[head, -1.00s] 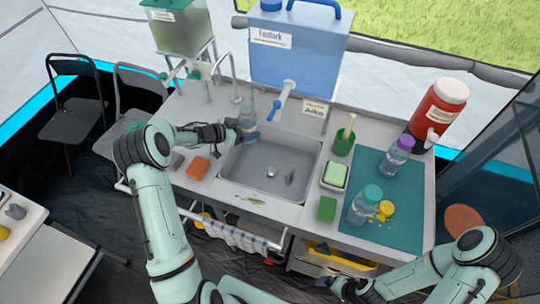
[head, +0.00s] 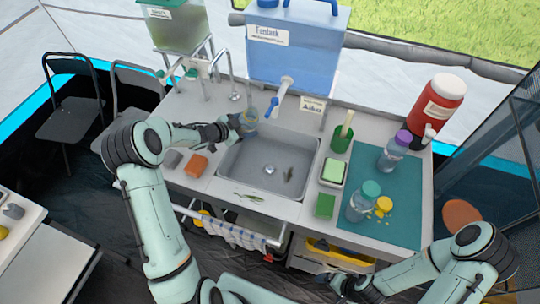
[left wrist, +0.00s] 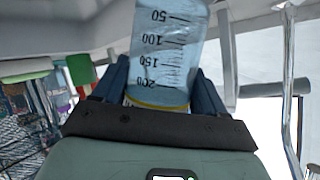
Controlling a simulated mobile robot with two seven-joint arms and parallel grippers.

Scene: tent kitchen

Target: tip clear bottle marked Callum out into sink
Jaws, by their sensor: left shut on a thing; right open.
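The clear bottle (head: 249,119) is held at the back left corner of the sink (head: 225,165). In the left wrist view the clear bottle (left wrist: 165,50) shows black marks from 50 to 200 and a yellow band; no name is readable on it. My left gripper (head: 236,127) is shut around it; its dark fingers (left wrist: 160,90) lie on both sides in the wrist view. The bottle's exact tilt is hard to tell. My right gripper (head: 347,287) is open and empty, low in front of the counter.
A blue water tank (head: 295,55) with a tap stands behind the sink. An orange sponge (head: 196,166) lies left of it. A green cup (head: 340,140), a soap dish (head: 333,172) and a teal mat (head: 400,215) with two more bottles are on the right.

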